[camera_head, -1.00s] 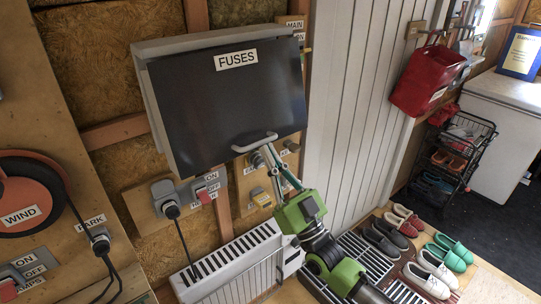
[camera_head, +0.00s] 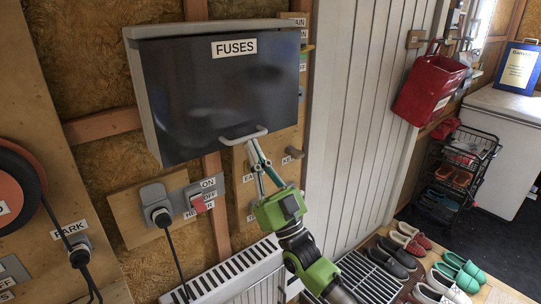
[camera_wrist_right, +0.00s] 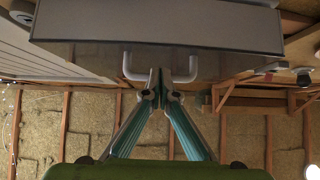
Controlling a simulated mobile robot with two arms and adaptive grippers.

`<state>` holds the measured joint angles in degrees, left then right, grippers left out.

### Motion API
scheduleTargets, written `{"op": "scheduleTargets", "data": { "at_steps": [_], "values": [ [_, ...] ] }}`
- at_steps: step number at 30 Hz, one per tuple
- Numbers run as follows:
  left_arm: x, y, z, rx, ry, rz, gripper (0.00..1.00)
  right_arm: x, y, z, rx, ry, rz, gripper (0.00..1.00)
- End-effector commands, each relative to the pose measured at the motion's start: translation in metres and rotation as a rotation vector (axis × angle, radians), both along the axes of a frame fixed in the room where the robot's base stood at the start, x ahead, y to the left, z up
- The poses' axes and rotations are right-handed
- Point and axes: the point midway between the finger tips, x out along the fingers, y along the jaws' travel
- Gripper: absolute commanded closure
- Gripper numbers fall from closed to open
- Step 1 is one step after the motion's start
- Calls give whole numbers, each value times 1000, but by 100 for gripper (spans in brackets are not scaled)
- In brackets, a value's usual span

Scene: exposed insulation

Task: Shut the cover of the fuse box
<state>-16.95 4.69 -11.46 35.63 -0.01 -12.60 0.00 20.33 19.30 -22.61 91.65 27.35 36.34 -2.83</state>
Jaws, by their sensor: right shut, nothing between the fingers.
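The fuse box (camera_head: 142,100) is a grey wall box with a dark glossy cover (camera_head: 200,95) labelled FUSES. The cover hangs down over the front, close to the box body; I cannot tell whether any gap is left. A pale U-shaped handle (camera_head: 244,135) sits at the cover's lower edge and also shows in the right wrist view (camera_wrist_right: 193,68). My right gripper (camera_head: 251,145) is shut and empty, its tips at the handle's underside. In the wrist view the fingertips (camera_wrist_right: 158,85) lie between the handle's two legs. My left gripper is not in view.
Below the box are a socket and switch panel (camera_head: 140,218) with a plugged cable and a white radiator (camera_head: 225,275). A red bin (camera_head: 428,88) hangs at the right. Shoes (camera_head: 410,240) and a black rack (camera_head: 458,170) stand on the floor at the right.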

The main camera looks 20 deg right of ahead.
Motion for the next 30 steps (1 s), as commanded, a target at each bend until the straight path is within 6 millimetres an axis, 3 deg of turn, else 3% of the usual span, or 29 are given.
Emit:
{"op": "scheduleTargets", "data": {
  "at_steps": [10,24,30],
  "values": [
    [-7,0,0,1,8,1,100,-5,-2,-7,-1,2,-1,100],
    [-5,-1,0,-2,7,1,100,-61,-23,-75,0,1,-1,100],
    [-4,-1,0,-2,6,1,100,-73,-28,-88,1,-2,0,100]
  ]
}}
